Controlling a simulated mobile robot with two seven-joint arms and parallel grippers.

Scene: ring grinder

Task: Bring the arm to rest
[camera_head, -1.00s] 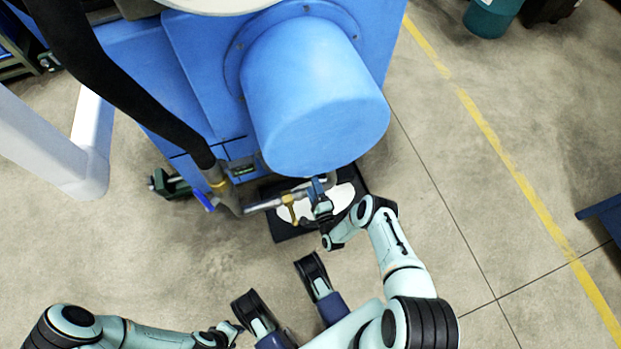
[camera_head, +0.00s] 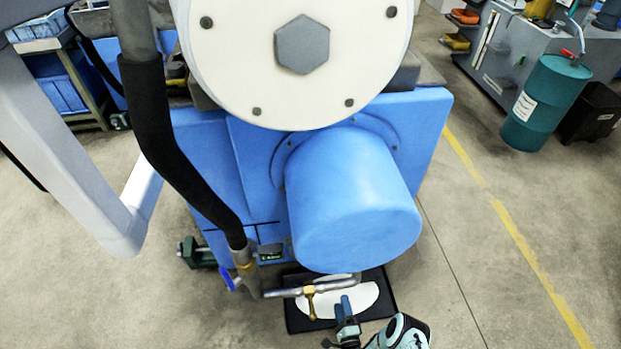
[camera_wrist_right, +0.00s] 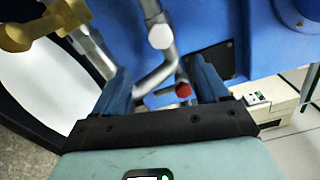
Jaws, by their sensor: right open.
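My right gripper (camera_head: 345,305) is at the bottom of the head view, just below a grey pipe (camera_head: 335,286) with a brass valve (camera_head: 310,298). In the right wrist view my right gripper (camera_wrist_right: 163,82) has its two blue fingers apart. A bent grey pipe (camera_wrist_right: 160,75) and a small red tip (camera_wrist_right: 183,90) show between or beyond the fingers; I cannot tell whether they touch. Part of my right arm (camera_head: 400,333) shows at the bottom edge. My left gripper is out of view.
The blue grinder with its round motor housing (camera_head: 350,205) and white disc (camera_head: 300,90) stands close ahead. A black tray (camera_head: 380,308) with a white surface lies under the pipe. A hose (camera_head: 180,160) hangs left. A teal drum (camera_head: 545,105) stands far right.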

